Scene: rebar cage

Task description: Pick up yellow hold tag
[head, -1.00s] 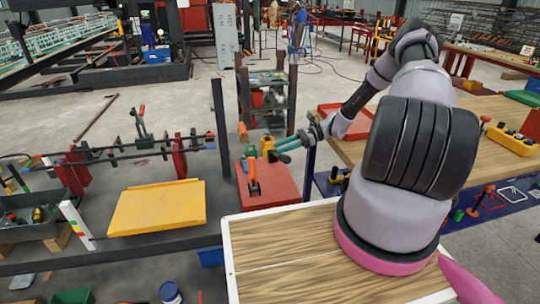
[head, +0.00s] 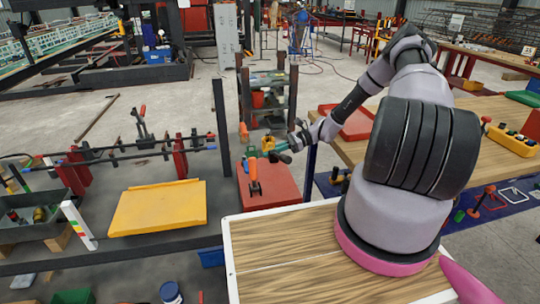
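A small yellow piece (head: 268,143) stands at the far edge of the red box top (head: 272,190), among small tools. It may be the yellow hold tag, but it is too small to tell. My gripper (head: 281,153) is at the end of my arm, just right of the yellow piece and over the far right part of the red top. Its fingers are small and foreshortened, so I cannot tell whether they are open or touch anything.
An orange-handled tool (head: 254,178) lies on the red top, with a green item (head: 250,152) behind it. A yellow tray (head: 160,207) is on the dark bench to the left. A dark post (head: 221,125) rises between them. A wooden table (head: 480,130) is right.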

